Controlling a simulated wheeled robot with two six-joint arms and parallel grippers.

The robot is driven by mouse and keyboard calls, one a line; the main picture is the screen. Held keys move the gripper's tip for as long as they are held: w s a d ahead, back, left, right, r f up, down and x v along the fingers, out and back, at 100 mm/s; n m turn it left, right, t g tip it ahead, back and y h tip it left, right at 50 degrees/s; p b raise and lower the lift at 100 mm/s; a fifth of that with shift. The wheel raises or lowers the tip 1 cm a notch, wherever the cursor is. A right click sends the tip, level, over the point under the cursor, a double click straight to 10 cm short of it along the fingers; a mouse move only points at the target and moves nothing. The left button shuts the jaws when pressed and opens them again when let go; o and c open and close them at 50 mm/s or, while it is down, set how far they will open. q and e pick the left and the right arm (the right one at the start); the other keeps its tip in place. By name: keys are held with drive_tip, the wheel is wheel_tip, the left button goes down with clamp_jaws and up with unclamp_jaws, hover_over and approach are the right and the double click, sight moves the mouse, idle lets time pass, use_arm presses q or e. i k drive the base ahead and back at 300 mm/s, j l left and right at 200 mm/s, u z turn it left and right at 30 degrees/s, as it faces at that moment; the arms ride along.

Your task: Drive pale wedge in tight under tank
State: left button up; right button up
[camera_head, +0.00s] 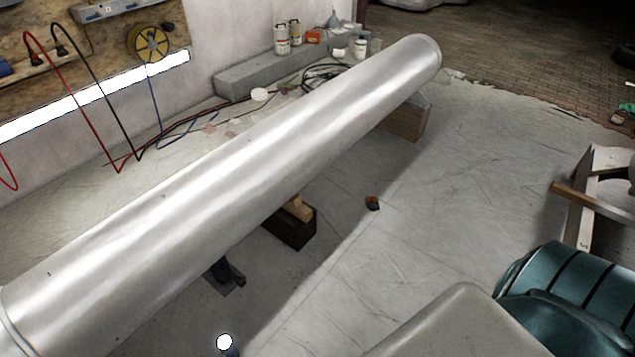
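The tank (215,185) is a long silver cylinder. It runs from the lower left to the upper right and hides the floor beneath it. A pale wooden wedge (298,207) shows at its lower right side, on top of a dark wooden block (290,232). The wedge's far part is hidden under the tank, and I cannot tell whether it touches it. A small dark shape (228,277) sticks out from under the tank nearer to me; I cannot tell what it is. I can make out neither gripper.
A brown block (406,120) is under the tank's far end. Teal ribbed equipment (580,295) and a wooden frame (592,200) stand at right. Hoses and a grey ledge (265,75) lie behind. The floor right of the tank is mostly clear.

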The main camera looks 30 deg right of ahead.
sight(294, 205)
drive_tip(key=i+l+z, duration=0.15)
drive_tip(key=z, duration=0.3)
drive_tip(key=i+z, duration=0.3)
drive_tip(key=z, duration=0.15)
